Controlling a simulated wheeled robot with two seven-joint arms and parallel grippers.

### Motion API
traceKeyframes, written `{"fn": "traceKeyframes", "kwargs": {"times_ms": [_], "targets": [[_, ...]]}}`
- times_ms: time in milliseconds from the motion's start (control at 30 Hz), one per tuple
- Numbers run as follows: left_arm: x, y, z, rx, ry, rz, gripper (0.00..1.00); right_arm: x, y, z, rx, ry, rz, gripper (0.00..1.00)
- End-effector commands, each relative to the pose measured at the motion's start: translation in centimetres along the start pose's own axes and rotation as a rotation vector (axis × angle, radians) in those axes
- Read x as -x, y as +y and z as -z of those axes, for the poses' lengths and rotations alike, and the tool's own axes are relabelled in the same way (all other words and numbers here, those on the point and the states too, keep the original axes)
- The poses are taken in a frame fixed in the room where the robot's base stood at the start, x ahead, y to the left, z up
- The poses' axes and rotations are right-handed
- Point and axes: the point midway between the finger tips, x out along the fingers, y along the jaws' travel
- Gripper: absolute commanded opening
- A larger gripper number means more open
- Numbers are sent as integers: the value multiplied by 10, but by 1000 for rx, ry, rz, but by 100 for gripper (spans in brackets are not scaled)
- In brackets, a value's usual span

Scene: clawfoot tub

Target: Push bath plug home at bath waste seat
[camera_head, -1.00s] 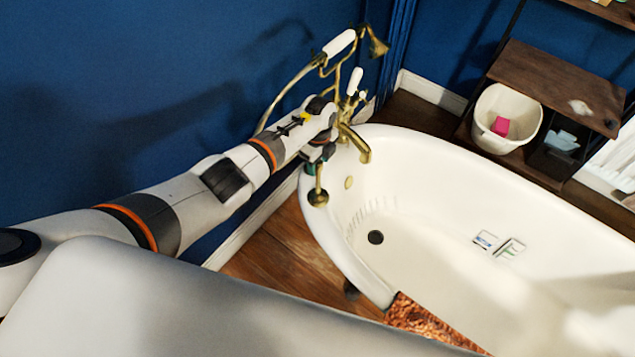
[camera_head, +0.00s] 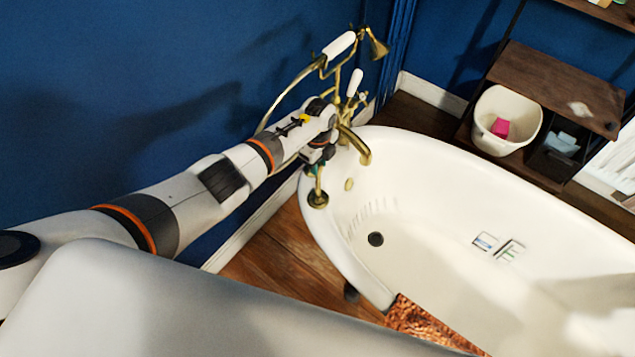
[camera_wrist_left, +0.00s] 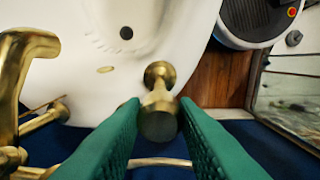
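The bath plug (camera_head: 318,198) is brass, with a round flange, a narrow stem and a dark-ended handle. In the head view it shows upright below my left gripper (camera_head: 318,162), over the tub's near-left rim. In the left wrist view the plug (camera_wrist_left: 160,73) has its handle between the green fingers of my left gripper (camera_wrist_left: 158,108), which look closed against its sides. Whether the flange touches the rim I cannot tell. The bath waste seat (camera_head: 376,239) is a dark round hole in the tub floor, uncovered; it also shows in the left wrist view (camera_wrist_left: 126,32). My right gripper is out of view.
The white clawfoot tub (camera_head: 450,170) has a brass spout (camera_head: 356,146) close to my left gripper, with a hand shower (camera_head: 340,45) behind. An overflow plate (camera_head: 349,184) sits on the inner wall. Small cards (camera_head: 498,246) lie farther along the tub. A blue wall runs behind the arm.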

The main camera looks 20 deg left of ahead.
Motion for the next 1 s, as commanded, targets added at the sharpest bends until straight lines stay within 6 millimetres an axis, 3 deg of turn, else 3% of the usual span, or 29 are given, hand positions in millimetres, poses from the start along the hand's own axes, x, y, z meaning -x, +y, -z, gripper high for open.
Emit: {"fn": "traceKeyframes", "kwargs": {"times_ms": [33,133,1000], "targets": [[0,0,0,0,0,0,14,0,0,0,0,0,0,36],[0,0,0,0,0,0,0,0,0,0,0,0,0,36],[8,0,0,0,0,-1,0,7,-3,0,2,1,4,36]]}}
